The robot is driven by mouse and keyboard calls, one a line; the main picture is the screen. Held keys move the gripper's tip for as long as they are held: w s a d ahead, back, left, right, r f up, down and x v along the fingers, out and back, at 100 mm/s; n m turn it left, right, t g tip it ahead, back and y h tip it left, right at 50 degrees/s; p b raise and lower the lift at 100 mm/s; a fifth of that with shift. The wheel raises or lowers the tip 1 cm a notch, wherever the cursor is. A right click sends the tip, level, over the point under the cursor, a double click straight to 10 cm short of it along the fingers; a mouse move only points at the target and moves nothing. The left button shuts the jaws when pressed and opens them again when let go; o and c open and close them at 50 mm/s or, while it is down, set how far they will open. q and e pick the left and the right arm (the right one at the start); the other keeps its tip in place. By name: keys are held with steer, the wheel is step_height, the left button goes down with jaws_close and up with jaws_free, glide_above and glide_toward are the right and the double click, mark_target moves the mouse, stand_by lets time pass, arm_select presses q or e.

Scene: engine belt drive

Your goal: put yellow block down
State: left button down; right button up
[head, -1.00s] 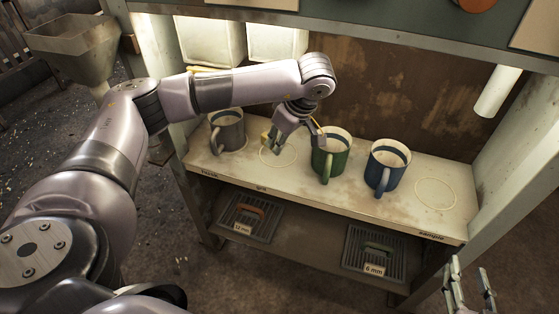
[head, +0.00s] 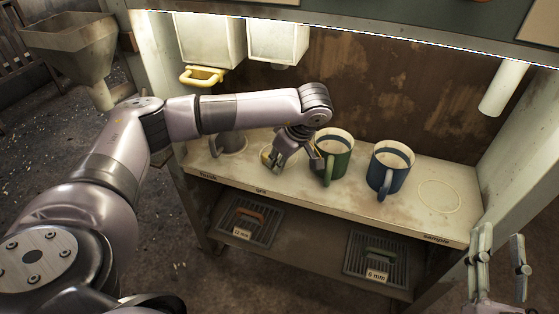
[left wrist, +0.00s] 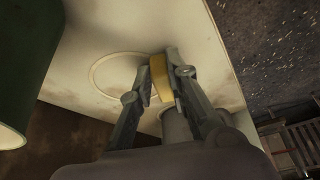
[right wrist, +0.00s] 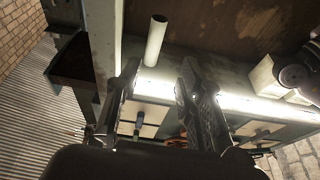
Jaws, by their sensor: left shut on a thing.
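The yellow block (head: 266,154) is between the fingers of my left gripper (head: 274,162), low over the worktop by the ring outline between the grey and green mugs. In the left wrist view the fingers are shut on the block (left wrist: 160,78), beside the ring (left wrist: 112,74). I cannot tell whether the block touches the worktop. My right gripper (head: 501,248) is open and empty in front of the bench at the right; its spread fingers also show in the right wrist view (right wrist: 158,78).
The grey mug (head: 230,144) stands left of my left gripper, partly hidden by my arm. The green mug (head: 334,156) is close on its right, then the blue mug (head: 389,169). An empty ring (head: 439,196) lies at right. A yellow handle (head: 202,76) juts from a white bin.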

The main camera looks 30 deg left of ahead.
arm_select(q)
steer(key=shift+f, duration=0.1)
arm_select(e)
steer(key=shift+r, duration=0.15)
arm_select(q)
steer(key=c, duration=1.5)
jaws_free()
steer(key=shift+c, duration=0.2)
